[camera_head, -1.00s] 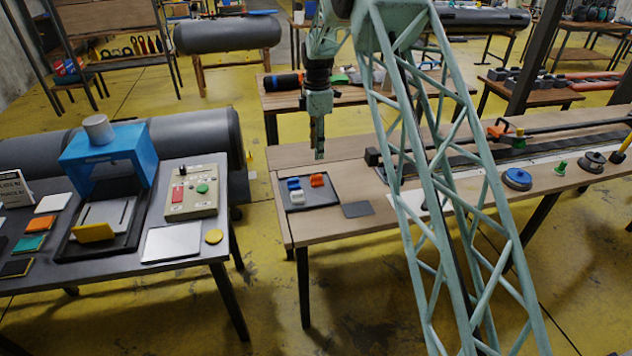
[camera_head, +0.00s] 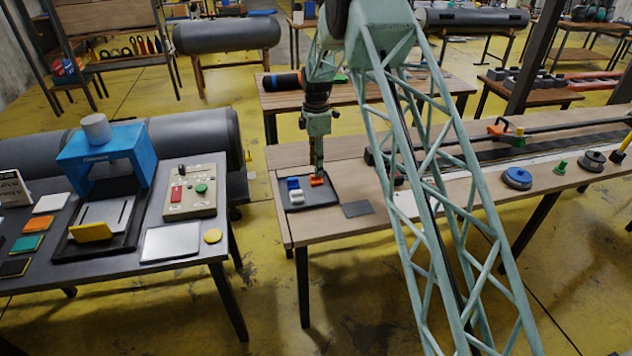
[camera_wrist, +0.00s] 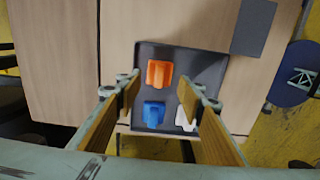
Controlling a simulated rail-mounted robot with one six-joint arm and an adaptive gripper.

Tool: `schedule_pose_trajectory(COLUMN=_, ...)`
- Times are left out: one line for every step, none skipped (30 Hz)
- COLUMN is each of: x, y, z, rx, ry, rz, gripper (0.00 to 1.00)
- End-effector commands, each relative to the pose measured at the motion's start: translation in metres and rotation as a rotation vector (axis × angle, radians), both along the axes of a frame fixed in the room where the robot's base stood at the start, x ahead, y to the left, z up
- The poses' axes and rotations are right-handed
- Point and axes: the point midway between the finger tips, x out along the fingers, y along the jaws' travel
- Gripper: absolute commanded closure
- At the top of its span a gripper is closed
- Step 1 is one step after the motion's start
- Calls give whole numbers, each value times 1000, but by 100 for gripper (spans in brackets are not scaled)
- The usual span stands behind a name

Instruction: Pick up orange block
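The orange block (camera_head: 317,181) lies on a dark tray (camera_head: 325,197) on the wooden table. It also shows in the wrist view (camera_wrist: 160,73), near the tray's upper left edge. My gripper (camera_head: 317,174) points down close over the orange block in the head view; contact cannot be told there. In the wrist view my gripper (camera_wrist: 160,90) has its two fingers spread apart with nothing held. The orange block appears between and slightly above the fingertips in that picture.
A dark flat plate (camera_head: 357,209) lies beside the tray. Bare tabletop (camera_wrist: 155,22) borders the tray. A black bar (camera_head: 372,157) lies to the right.

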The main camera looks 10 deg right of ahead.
Motion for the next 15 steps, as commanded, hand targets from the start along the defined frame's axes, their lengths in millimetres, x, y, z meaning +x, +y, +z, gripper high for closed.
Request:
schedule_pose_trajectory(x=0, y=0, z=-3, rx=0, ry=-1, rz=0, gripper=65)
schedule_pose_trajectory(x=0, y=0, z=-4, rx=0, ry=-1, rz=0, gripper=65)
schedule_pose_trajectory(x=0, y=0, z=-5, rx=0, ry=-1, rz=0, gripper=65)
schedule_pose_trajectory(x=0, y=0, z=-5, rx=0, ry=-2, rz=0, gripper=65)
schedule_pose_trajectory(x=0, y=0, z=-5, rx=0, ry=-2, rz=0, gripper=65)
schedule_pose_trajectory(x=0, y=0, z=-6, rx=0, ry=-2, rz=0, gripper=65)
schedule_pose_trajectory(x=0, y=0, z=-6, rx=0, ry=-2, rz=0, gripper=65)
schedule_pose_trajectory(x=0, y=0, z=-5, rx=0, ry=-2, rz=0, gripper=65)
schedule_pose_trajectory(x=0, y=0, z=-5, rx=0, ry=-2, rz=0, gripper=65)
schedule_pose_trajectory(x=0, y=0, z=-5, rx=0, ry=-1, rz=0, gripper=65)
schedule_pose_trajectory(x=0, y=0, z=-5, rx=0, ry=-1, rz=0, gripper=65)
schedule_pose_trajectory(x=0, y=0, z=-5, rx=0, ry=-1, rz=0, gripper=65)
schedule_pose_trajectory(x=0, y=0, z=-5, rx=0, ry=-1, rz=0, gripper=65)
schedule_pose_trajectory(x=0, y=0, z=-6, rx=0, ry=-1, rz=0, gripper=65)
schedule_pose_trajectory(x=0, y=0, z=-6, rx=0, ry=-1, rz=0, gripper=65)
